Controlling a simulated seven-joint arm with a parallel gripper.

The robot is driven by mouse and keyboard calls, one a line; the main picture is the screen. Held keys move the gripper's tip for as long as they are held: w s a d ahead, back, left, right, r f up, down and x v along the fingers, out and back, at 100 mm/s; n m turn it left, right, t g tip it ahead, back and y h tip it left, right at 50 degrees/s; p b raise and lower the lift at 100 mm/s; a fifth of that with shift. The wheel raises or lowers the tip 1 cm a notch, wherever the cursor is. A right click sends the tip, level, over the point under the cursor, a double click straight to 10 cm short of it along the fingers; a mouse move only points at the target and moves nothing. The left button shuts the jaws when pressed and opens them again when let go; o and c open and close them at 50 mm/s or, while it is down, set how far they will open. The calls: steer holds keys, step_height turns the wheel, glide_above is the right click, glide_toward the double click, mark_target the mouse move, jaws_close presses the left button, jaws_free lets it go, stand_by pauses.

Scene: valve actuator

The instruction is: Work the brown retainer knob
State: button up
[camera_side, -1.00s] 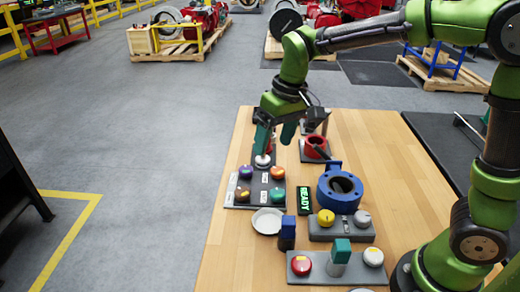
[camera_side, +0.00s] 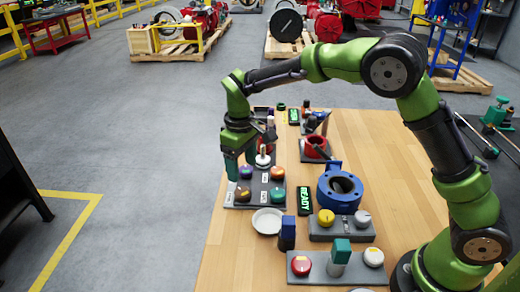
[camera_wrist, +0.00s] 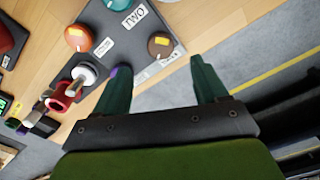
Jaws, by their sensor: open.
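The brown retainer knob (camera_side: 243,194) sits at the near left corner of a grey panel (camera_side: 262,203) in the side view. In the wrist view the brown knob (camera_wrist: 159,44), with a yellow mark on top, lies just beyond the space between my fingertips. My gripper (camera_side: 241,168) points down, open and empty, above the panel's left edge, near the purple knob (camera_side: 245,172). In the wrist view my gripper (camera_wrist: 160,70) has its two green fingers wide apart. The left finger hides most of the purple knob there. I see no contact with the brown knob.
An orange knob (camera_side: 277,173) and a teal knob (camera_side: 277,195) share the panel. A white-topped post (camera_side: 263,160) stands behind. A white dish (camera_side: 268,221) lies in front, with a blue valve body (camera_side: 340,188) to the right.

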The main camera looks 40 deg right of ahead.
mark_target(243, 192)
step_height(243, 192, down, 8)
steer(key=shift+f, duration=0.2)
steer(key=c, duration=1.1)
steer(key=shift+o, duration=0.2)
steer(key=shift+m, duration=0.3)
steer(key=shift+a+r+m, duration=0.1)
steer(key=shift+m, duration=2.6)
steer(key=o, duration=1.1)
steer(key=shift+c, duration=0.2)
